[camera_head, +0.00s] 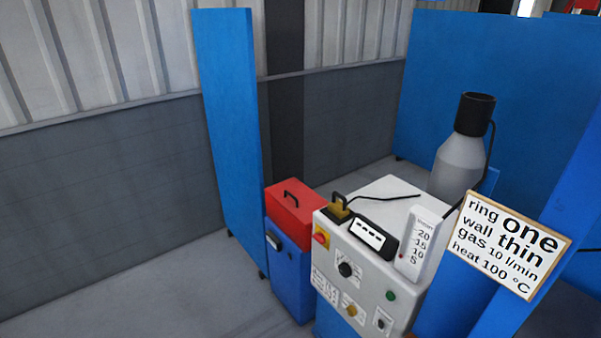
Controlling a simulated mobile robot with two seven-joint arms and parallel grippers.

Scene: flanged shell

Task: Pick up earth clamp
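A small brass-coloured block with a dark loop on top (340,208) sits at the left front of the top of a white machine (385,200). It looks like the earth clamp, though it is too small to be certain. A dark cable (385,197) runs from near it across the machine top to the right. Neither of my grippers is in view.
A black box with white marks (374,238) and a white flow gauge (424,243) stand beside it. A red-topped blue box (294,206) is to the left. A grey cylinder (459,163), a sign (512,245) and blue panels (229,130) surround the machine. Floor is clear at left.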

